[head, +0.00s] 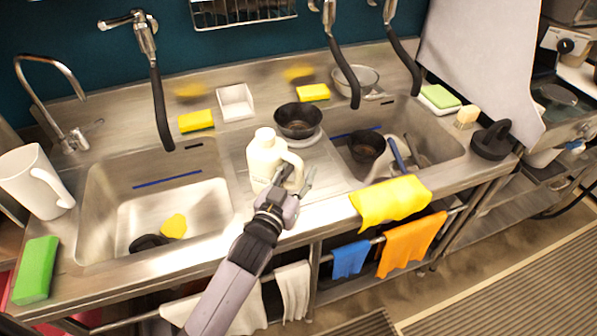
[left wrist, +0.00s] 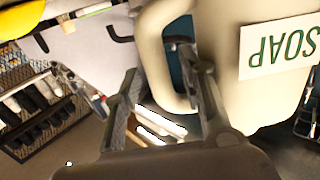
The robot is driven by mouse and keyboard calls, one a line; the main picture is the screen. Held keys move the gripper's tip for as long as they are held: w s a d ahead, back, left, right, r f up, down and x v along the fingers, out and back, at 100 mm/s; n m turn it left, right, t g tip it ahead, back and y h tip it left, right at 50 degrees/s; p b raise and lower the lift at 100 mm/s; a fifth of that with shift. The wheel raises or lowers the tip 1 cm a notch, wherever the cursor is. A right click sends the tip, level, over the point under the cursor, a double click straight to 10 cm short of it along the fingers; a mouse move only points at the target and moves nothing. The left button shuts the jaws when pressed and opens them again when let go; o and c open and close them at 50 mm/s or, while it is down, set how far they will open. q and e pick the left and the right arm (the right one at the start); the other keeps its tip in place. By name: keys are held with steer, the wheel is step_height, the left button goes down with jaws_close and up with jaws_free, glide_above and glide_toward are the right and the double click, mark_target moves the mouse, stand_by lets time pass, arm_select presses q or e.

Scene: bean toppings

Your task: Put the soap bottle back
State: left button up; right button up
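The soap bottle (head: 262,162) is a cream jug with a side handle, upright on the counter between the two sinks. In the left wrist view the bottle (left wrist: 250,95) fills the right side, with a white label reading SOAP. Its looped handle (left wrist: 155,55) shows at the top middle. My left gripper (head: 290,181) is at the bottle's handle side. In the left wrist view its two fingers (left wrist: 168,80) are spread apart, with the handle near and partly between them. I cannot tell whether a finger touches it. My right gripper is not in view.
A black bowl (head: 298,120) stands just behind the bottle. The left sink (head: 110,200) holds a yellow item; the right sink (head: 440,145) holds a dark pot (head: 367,147). A white mug (head: 36,182) stands at far left. A yellow cloth (head: 390,199) drapes over the front edge.

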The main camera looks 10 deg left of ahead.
arm_select(q)
steer(key=shift+r, duration=0.1)
steer(key=shift+s, duration=0.15)
steer(key=s+a+b, duration=0.2)
steer(key=s, duration=0.9)
steer(key=shift+s+r, duration=0.15)
steer(key=shift+s, duration=0.15)
